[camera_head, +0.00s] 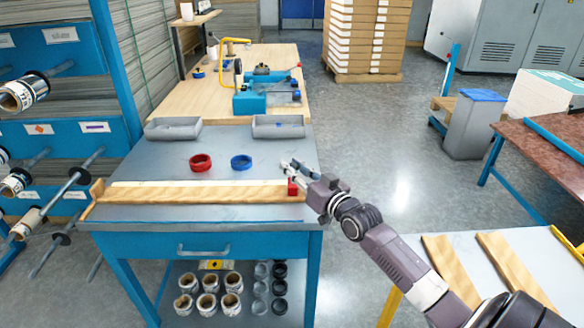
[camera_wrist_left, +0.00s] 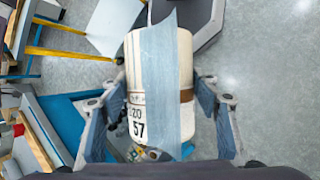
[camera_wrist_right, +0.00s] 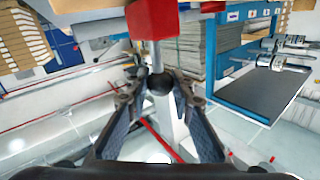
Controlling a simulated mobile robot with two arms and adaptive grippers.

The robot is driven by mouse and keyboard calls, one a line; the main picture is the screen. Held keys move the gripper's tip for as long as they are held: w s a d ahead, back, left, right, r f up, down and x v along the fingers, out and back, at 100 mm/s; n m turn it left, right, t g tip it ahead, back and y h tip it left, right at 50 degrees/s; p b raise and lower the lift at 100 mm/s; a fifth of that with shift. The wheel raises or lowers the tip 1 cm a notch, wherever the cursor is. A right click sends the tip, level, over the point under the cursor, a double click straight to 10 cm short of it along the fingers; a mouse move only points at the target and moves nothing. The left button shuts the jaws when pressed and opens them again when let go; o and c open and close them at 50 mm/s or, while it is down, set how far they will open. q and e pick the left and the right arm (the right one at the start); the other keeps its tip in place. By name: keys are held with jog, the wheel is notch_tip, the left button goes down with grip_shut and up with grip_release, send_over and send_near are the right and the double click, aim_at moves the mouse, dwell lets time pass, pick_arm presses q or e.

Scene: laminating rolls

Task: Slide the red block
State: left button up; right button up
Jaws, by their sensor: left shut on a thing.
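The red block (camera_head: 293,187) sits at the right end of a long wooden strip (camera_head: 200,192) on the grey bench top. In the right wrist view the red block (camera_wrist_right: 152,18) is close, with a metal rod and a black ball knob (camera_wrist_right: 158,84) pointing toward me. My right gripper (camera_wrist_right: 158,80) has its fingertips on either side of the knob; whether they press on it is unclear. In the head view my right gripper (camera_head: 308,184) is just right of the block. My left gripper (camera_wrist_left: 160,115) is shut on a pale roll (camera_wrist_left: 136,75) marked 57, partly wrapped by a blue-grey strip.
A red ring (camera_head: 200,162) and a blue ring (camera_head: 241,162) lie behind the strip. Two grey trays (camera_head: 278,127) stand farther back. A rack of rolls (camera_head: 60,140) is at left. A table with wooden bars (camera_head: 515,262) is at lower right. Floor right of the bench is clear.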

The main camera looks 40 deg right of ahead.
jog(key=o, duration=0.5)
jog(key=shift+d+f, duration=0.1)
jog(key=shift+s, duration=0.1)
jog(key=s, duration=1.1)
jog(key=shift+s, duration=0.4)
